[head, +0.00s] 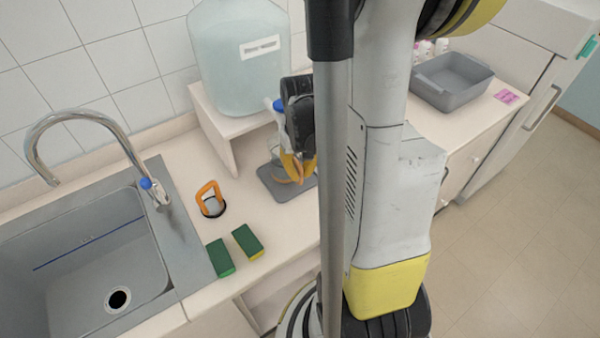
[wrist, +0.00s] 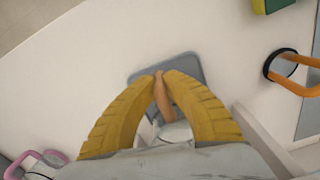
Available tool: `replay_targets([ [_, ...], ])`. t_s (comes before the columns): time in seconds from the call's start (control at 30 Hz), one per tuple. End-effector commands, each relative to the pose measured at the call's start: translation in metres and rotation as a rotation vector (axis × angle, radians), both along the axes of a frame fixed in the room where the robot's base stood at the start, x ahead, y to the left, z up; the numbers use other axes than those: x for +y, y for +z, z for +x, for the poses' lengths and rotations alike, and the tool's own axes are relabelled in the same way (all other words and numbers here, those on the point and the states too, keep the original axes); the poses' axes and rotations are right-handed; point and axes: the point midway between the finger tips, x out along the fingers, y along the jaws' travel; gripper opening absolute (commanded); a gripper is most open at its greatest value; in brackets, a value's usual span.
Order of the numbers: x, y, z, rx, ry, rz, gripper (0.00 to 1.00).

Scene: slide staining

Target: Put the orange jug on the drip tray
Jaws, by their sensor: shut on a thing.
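My gripper (wrist: 160,76) is shut on the orange handle (wrist: 164,100) of a clear jug, the orange jug (wrist: 175,131). The head view shows the jug's orange handle (head: 293,172) between my yellow fingers, below the black wrist. The jug is at or just above the tray. I cannot tell whether it touches it, as my fingers hide much of its body.
A second orange-handled item with a black ring (head: 211,200) stands on the counter by the sink (head: 150,262). Two green sponges (head: 221,258) lie in front of it. The large tank (head: 240,60) stands on a raised shelf (head: 206,112). A grey bin (head: 452,82) is to the right.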

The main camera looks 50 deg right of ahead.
Motion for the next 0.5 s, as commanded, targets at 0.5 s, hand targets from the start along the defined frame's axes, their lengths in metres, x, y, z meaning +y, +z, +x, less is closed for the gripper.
replay_targets([
  [0.5, -0.0001, -0.0023, 0.0000, 0.000, 0.000, 0.000, 0.30],
])
